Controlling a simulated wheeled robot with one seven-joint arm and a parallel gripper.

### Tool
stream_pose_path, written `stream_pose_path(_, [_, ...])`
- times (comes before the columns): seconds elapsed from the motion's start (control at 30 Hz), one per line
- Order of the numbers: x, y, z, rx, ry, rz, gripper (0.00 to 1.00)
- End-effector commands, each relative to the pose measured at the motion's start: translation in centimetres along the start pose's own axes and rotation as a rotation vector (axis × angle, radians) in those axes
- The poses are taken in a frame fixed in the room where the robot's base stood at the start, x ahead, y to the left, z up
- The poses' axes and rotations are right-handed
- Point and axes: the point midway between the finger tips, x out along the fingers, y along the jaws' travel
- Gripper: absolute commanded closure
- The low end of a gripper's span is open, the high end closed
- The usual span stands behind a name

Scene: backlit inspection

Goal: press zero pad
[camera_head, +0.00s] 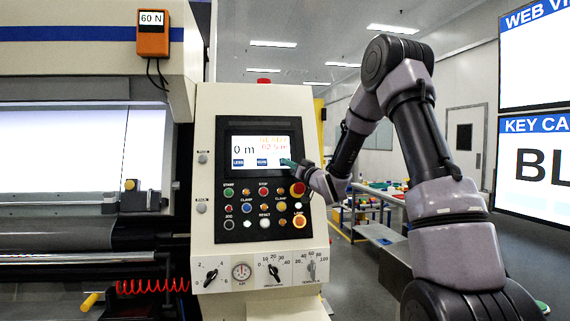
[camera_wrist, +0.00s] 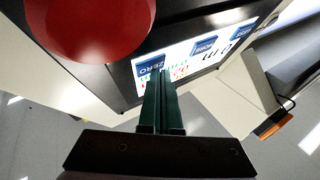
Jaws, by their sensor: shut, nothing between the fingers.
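The zero pad (camera_wrist: 149,66) is a blue rectangle lettered ZERO on the lit touch screen (camera_wrist: 192,62) in the wrist view. My gripper (camera_wrist: 161,76) is shut and empty; its green fingertips are right at the pad and overlap its edge. I cannot tell whether they touch the screen. In the head view, the screen (camera_head: 246,148) shows "0 m" and coloured text at upper right. My gripper (camera_head: 287,163) is at the screen's lower right corner and hides the zero pad there.
Two other blue pads (camera_head: 238,163) and (camera_head: 262,162) sit left of my gripper. A red emergency button (camera_head: 298,189) is just below it and looms large in the wrist view (camera_wrist: 92,25). Several coloured buttons fill the panel (camera_head: 225,270) below the screen.

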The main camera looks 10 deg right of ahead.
Motion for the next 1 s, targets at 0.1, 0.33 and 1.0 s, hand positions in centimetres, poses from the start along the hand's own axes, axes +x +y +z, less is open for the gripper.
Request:
stream_pose_path(0.1, [0.1,0.1,0.1,0.000,-0.001,0.000,1.00])
stream_pose_path(0.33, [0.2,0.1,0.2,0.001,-0.001,0.000,1.00])
stream_pose_path(1.0, [-0.9,-0.6,-0.7,0.000,0.000,0.001,1.00])
